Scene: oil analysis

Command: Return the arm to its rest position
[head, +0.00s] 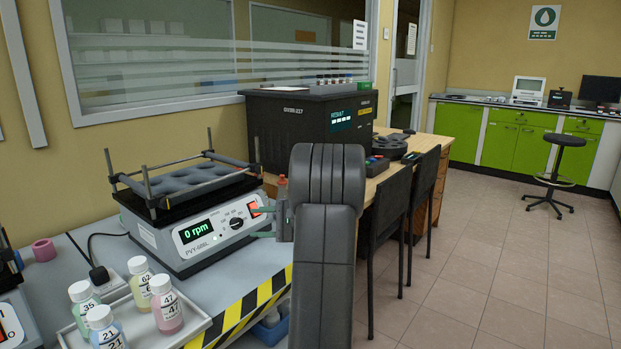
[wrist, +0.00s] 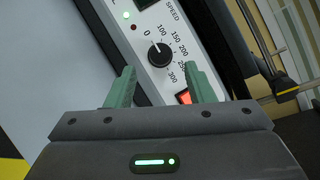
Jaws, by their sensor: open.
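My gripper (wrist: 159,72) is open and empty, with two green fingers showing in the wrist view. It is close to the front panel of the shaker (head: 190,236), and the speed knob (wrist: 159,54) shows between the fingers. Part of the red switch (wrist: 184,97) shows beside the right finger. In the head view my gripper (head: 264,222) is at the panel's right end, partly hidden by my arm. I cannot tell whether a finger touches the panel. The shaker display (head: 200,232) reads 0 rpm, and its platform is empty.
A white tray (head: 200,328) with several capped bottles stands at the front left. A black machine (head: 290,125) stands behind my arm, on a wooden table with two dark chairs (head: 390,215). The floor (head: 490,270) at right is clear up to a stool (head: 560,165).

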